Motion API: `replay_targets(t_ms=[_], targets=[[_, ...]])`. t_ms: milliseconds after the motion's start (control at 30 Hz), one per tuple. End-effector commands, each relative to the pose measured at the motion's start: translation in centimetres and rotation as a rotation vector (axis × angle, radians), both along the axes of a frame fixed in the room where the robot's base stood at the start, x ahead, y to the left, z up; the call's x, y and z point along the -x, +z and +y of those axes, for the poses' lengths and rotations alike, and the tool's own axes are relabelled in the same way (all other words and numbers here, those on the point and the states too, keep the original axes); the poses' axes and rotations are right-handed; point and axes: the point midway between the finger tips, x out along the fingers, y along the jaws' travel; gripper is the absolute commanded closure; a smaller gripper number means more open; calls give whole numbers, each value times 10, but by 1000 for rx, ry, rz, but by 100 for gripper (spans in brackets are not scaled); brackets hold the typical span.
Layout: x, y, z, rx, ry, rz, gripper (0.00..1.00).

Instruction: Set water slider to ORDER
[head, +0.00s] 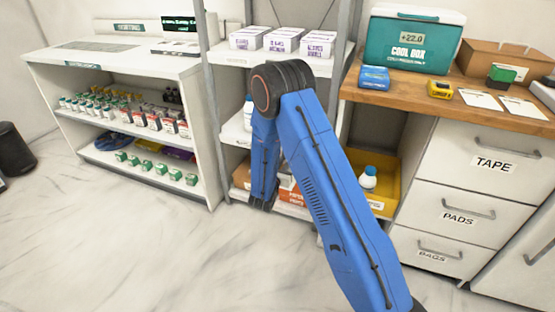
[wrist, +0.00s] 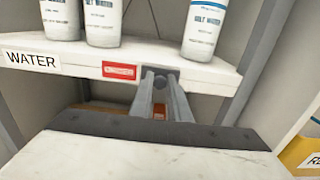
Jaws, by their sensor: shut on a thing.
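The water slider is on the front edge of a white shelf (wrist: 215,80) marked by a WATER label (wrist: 32,59). A red plate with white lettering (wrist: 120,71) shows just left of my gripper; its words are too small to read. My gripper (wrist: 161,84) is at the shelf edge, its two grey fingers shut on a small grey slider knob (wrist: 160,75) right of the red plate. Whatever lies behind the fingers is hidden. In the head view my blue arm reaches down in front of the middle rack and covers the slider.
White water bottles (wrist: 199,30) stand on the shelf just above. A grey rack post (wrist: 259,50) rises at the right. A yellow bin (head: 388,165) is right of my arm, beside the drawer unit (head: 470,165). Open floor (head: 130,245) lies to the left.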

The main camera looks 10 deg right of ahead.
Motion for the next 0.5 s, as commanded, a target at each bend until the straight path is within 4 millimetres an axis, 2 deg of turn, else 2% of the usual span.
replay_targets(t_ms=[267, 300, 367, 500], targets=[[3, -1, -3, 1, -4, 2, 100], [3, -1, -3, 0, -4, 3, 79], [3, -1, -3, 0, -5, 3, 66], [3, -1, -2, 0, -3, 1, 66]])
